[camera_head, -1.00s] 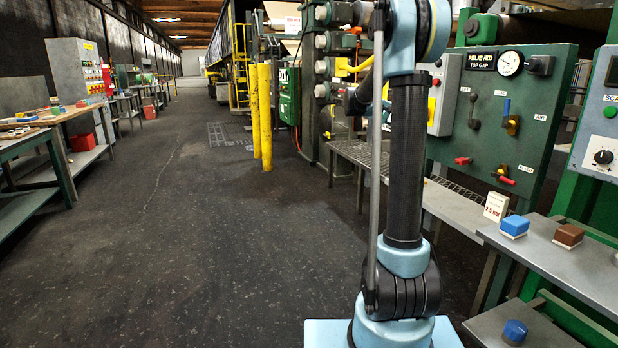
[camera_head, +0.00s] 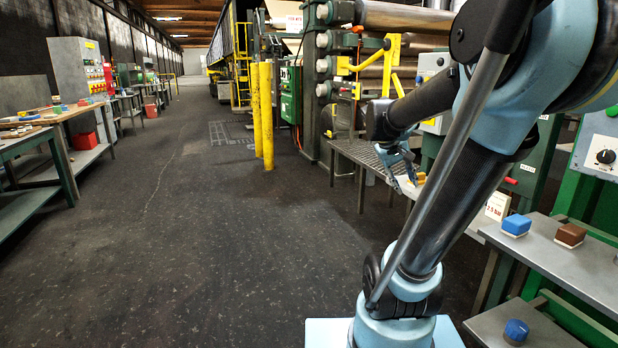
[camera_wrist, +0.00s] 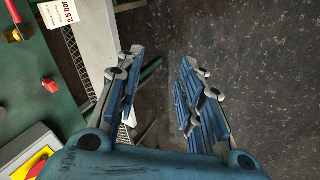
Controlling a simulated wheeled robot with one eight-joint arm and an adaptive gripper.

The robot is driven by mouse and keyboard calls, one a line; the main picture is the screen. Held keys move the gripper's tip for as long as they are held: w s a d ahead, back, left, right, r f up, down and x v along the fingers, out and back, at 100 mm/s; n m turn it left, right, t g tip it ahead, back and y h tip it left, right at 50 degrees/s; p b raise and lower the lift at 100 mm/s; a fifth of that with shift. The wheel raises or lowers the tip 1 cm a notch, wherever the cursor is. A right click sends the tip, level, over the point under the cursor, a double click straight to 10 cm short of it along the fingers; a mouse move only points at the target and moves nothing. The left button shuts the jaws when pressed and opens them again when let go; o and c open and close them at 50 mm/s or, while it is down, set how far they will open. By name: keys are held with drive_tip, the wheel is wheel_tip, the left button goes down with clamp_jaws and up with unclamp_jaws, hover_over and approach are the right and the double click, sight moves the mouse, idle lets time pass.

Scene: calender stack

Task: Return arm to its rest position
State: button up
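My gripper (camera_head: 404,184) hangs low beside the slatted bench in the head view, its fingers pointing down. In the wrist view my gripper (camera_wrist: 155,70) has its two blue-padded fingers spread apart, with only dark floor and part of the bench showing between them. It is open and holds nothing that I can see. My arm leans across the right half of the head view and hides much of the green control panel.
A slatted bench (camera_head: 358,150) runs beside the gripper. Yellow posts (camera_head: 267,115) stand on the open floor (camera_head: 200,240).

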drive_tip(key=s+a+f+y, duration=0.2)
drive_tip(key=s+a+f, duration=0.3)
drive_tip(key=s+f, duration=0.2)
drive_tip(key=s+a+f+y, duration=0.3)
drive_tip(key=s+a+f, duration=0.2)
drive_tip(key=s, duration=0.5)
wheel_tip(320, 180, down, 3)
drive_tip(key=shift+s+a+r+m+g, duration=0.2)
drive_tip(key=shift+s+a+m+g, duration=0.1)
drive_tip(key=shift+s+m, duration=0.1)
drive_tip(key=shift+w, duration=0.1)
drive_tip(key=shift+w+f, duration=0.2)
drive_tip(key=shift+w, duration=0.25)
